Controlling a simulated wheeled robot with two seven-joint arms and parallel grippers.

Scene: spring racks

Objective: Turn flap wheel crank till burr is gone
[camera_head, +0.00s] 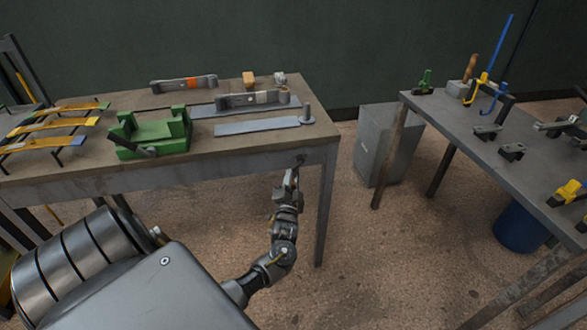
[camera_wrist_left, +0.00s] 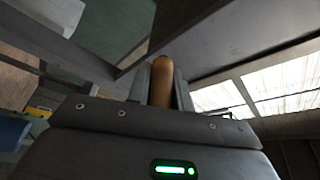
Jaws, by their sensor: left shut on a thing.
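My left gripper (camera_head: 292,176) is at the front edge of the near table, close to its right corner, just below the top. In the left wrist view a round tan, wood-like handle (camera_wrist_left: 161,82) stands between the two fingers, and the gripper (camera_wrist_left: 160,92) is shut on it. In the head view the handle is hidden by the gripper. I cannot clearly make out the flap wheel or a burr. A dark small fitting (camera_head: 300,160) shows on the table's front edge just above the gripper. My right gripper is not in view.
The near table (camera_head: 60,182) bears yellow leaf springs (camera_head: 62,123), a green fixture (camera_head: 152,135) and grey flat bars (camera_head: 255,126). A blue bin (camera_head: 520,228) is under the right table. The floor between is clear.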

